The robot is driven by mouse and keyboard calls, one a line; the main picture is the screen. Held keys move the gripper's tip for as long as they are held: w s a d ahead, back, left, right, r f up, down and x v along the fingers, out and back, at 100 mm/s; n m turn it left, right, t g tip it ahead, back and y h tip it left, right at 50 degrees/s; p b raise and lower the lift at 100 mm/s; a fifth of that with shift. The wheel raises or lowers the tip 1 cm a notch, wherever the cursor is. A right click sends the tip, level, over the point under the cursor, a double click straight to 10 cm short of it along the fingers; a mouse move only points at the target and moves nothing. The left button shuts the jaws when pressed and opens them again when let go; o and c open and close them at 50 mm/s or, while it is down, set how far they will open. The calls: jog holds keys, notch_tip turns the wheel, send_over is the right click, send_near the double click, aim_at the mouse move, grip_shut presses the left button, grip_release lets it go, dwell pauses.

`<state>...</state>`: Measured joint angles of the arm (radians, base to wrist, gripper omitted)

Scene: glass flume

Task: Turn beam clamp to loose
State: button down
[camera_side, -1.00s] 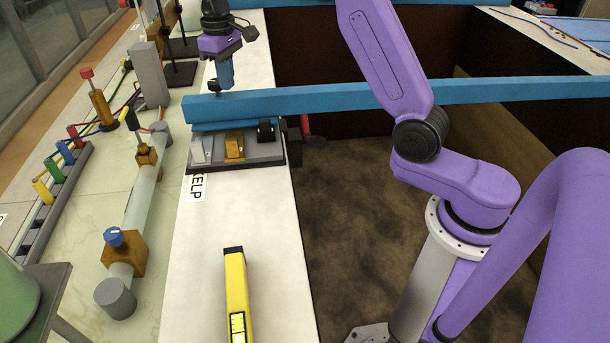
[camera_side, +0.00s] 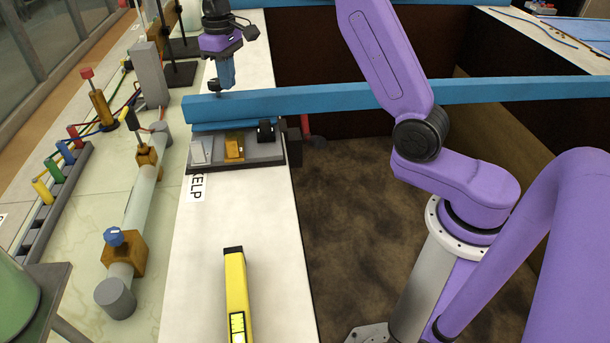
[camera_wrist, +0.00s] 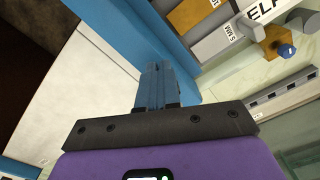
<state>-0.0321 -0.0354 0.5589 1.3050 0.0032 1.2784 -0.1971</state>
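The blue beam (camera_side: 400,96) lies across the bench and the dark pit. A dark block with a red knob (camera_side: 317,142) sits beside the beam, right of the labelled panel; I take it for the beam clamp, but cannot read its setting. My gripper (camera_side: 227,86) points down just behind the beam's left part, above the white bench. In the wrist view its blue fingers (camera_wrist: 155,70) are together, with nothing seen between them. The beam (camera_wrist: 140,30) runs diagonally past them; the red knob is out of that view.
A grey panel (camera_side: 265,158) with white, gold and black pieces stands before the beam. A yellow level-like tool (camera_side: 236,290) lies on the white bench (camera_side: 190,260). A glass pipe (camera_side: 140,205) with valves runs along the left.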

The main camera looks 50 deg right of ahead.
jog(key=shift+w+d, duration=0.2)
jog(key=shift+d, duration=0.05)
jog(key=shift+s, duration=0.2)
jog(key=shift+s+d, duration=0.1)
jog(key=shift+s, duration=0.1)
notch_tip(320, 180, up, 6)
dwell(0.5)
jog(key=shift+s, duration=0.1)
